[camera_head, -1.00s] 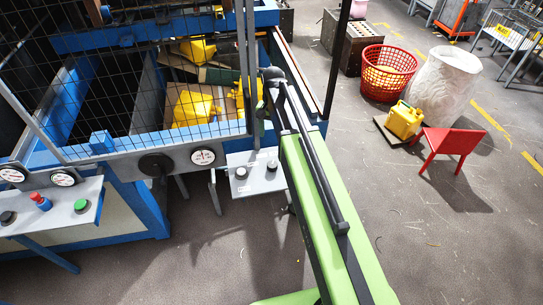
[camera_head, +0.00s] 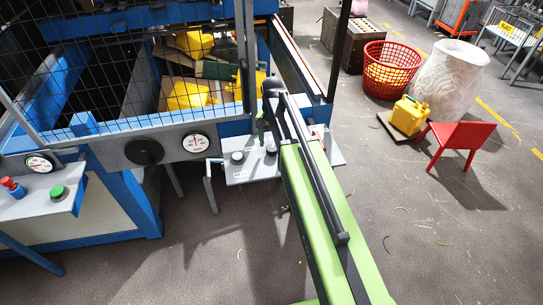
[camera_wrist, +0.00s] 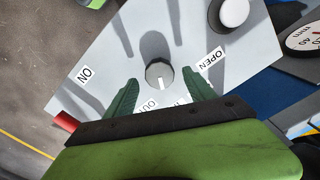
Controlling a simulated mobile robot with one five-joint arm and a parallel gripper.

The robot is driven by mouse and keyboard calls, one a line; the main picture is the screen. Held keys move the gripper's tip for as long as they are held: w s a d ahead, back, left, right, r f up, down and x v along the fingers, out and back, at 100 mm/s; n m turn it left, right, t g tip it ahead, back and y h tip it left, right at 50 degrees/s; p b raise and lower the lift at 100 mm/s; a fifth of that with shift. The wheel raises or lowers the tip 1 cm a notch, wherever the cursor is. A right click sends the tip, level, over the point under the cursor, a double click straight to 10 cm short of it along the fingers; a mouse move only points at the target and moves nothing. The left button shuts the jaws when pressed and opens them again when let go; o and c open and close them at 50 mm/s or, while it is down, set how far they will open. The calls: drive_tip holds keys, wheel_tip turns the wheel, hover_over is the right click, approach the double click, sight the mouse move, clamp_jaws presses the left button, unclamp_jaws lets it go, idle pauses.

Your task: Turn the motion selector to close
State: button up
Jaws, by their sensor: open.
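A grey round knob (camera_wrist: 159,73) with a white pointer line stands on a light grey panel (camera_wrist: 110,45) in the wrist view. It appears to be the motion selector. Its line points toward the bottom of the picture. An OPEN label (camera_wrist: 212,59) lies to its right; labels below it are partly hidden. My gripper (camera_wrist: 160,71) is open, its green fingers on either side of the knob, with gaps visible; their height over the panel is unclear. In the head view, the panel (camera_head: 250,174) shows the knob (camera_head: 271,148) beside my green arm.
A white-topped button (camera_wrist: 234,12) sits on the same panel, near the knob. An ON label (camera_wrist: 85,74) is at left. A mesh guard (camera_head: 110,70) and blue machine frame stand behind.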

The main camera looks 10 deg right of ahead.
wheel_tip(320, 180, down, 2)
drive_tip(key=shift+f+b, duration=0.1)
drive_tip(key=shift+b, duration=0.3)
drive_tip(key=shift+c, duration=0.2)
drive_tip(key=c, duration=1.3)
drive_tip(key=n, duration=0.4)
drive_tip(key=shift+n, duration=0.3)
drive_tip(key=n, duration=0.4)
drive_tip(key=shift+a+n, duration=0.15)
drive_tip(key=shift+n, duration=0.15)
